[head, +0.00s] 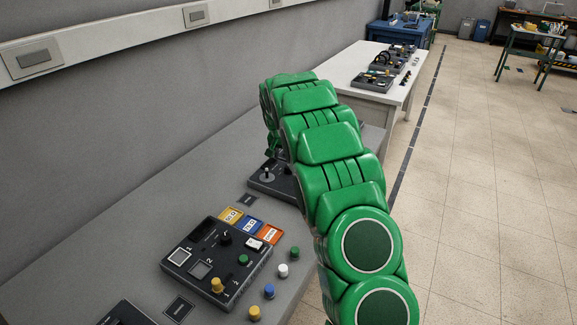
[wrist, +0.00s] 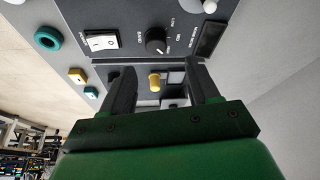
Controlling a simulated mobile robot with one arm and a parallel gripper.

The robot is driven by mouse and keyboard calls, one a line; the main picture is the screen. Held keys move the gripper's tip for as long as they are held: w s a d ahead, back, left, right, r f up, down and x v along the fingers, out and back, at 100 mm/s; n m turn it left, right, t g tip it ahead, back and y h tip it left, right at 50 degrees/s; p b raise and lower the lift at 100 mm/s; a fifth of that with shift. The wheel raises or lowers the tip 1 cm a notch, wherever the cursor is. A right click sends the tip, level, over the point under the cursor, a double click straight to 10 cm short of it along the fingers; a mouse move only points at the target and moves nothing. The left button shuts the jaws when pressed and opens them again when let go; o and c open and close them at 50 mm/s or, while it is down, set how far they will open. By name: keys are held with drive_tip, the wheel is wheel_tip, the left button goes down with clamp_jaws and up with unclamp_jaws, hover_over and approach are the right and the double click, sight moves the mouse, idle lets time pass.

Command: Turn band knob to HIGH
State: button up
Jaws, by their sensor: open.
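The band knob (wrist: 156,41) is a round black knob with a pale pointer mark on a dark panel in the wrist view. LOW and MID labels show beside it; its exact setting is too small to read surely. My gripper (wrist: 158,68) is open, its two dark fingers apart, with nothing held. The fingertips lie below the band knob in the picture, apart from it. A yellow knob (wrist: 154,82) shows in the gap between the fingers. In the head view my green arm hides my gripper, and I cannot pick out the band knob there.
A lever device (head: 266,177) is partly behind my arm.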

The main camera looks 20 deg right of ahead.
sight(288, 167)
drive_tip(key=shift+s+d+f, duration=0.15)
drive_tip(key=shift+s, duration=0.1)
drive_tip(key=shift+x, duration=3.8)
drive_tip(key=shift+w+d, duration=0.1)
drive_tip(key=shift+w, duration=0.05)
drive_tip(key=shift+c, duration=0.2)
drive_tip(key=c, duration=1)
